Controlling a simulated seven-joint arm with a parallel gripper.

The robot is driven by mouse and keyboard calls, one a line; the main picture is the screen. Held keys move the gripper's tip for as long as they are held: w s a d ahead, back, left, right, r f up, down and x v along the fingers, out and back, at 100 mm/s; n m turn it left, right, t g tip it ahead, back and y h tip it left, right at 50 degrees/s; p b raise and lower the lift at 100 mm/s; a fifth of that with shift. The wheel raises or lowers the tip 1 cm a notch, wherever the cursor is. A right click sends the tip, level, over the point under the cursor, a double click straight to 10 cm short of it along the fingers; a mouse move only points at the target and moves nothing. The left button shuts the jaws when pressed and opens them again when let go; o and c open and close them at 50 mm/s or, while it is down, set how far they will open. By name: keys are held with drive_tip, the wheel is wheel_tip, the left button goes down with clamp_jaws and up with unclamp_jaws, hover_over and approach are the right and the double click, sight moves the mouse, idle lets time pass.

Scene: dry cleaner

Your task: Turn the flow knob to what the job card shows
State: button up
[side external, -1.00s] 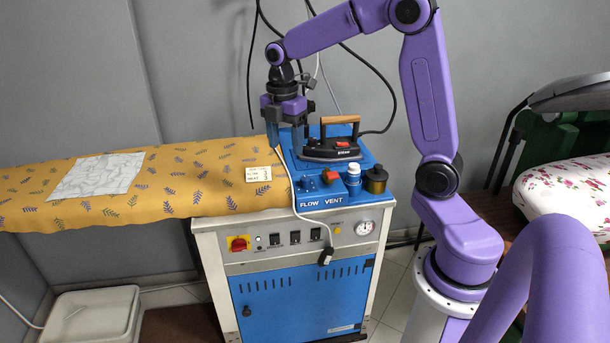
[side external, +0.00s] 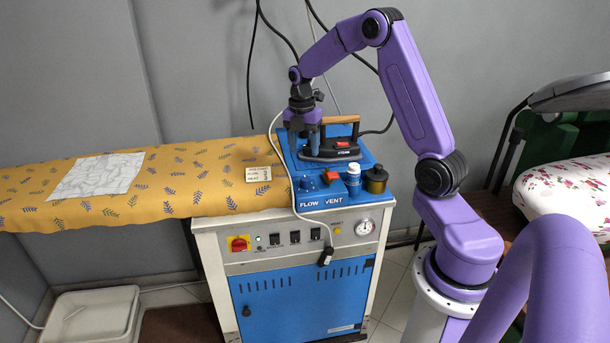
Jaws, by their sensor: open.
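The blue flow knob (side external: 306,184) sits on the blue top of the machine, above the printed word FLOW. Its pointer setting is too small to read. The job card (side external: 258,173) is a small pale card with dark print on the yellow ironing cover, left of the knob; its print is too small to read surely. My gripper (side external: 304,150) is open and empty, pointing down above the blue top, higher in the picture than the flow knob and apart from it. Its fingers partly overlap the iron's left end in this view.
A red knob (side external: 331,175) stands right of the flow knob, by the word VENT. A white bottle (side external: 353,176) and a dark jar (side external: 376,181) are further right. The iron (side external: 334,149) with a wooden handle stands behind. A pale cable (side external: 287,185) runs left of the flow knob.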

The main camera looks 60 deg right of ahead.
sight(305, 178)
drive_tip(key=f, duration=1)
drive_tip(key=shift+s, duration=0.2)
drive_tip(key=c, duration=1)
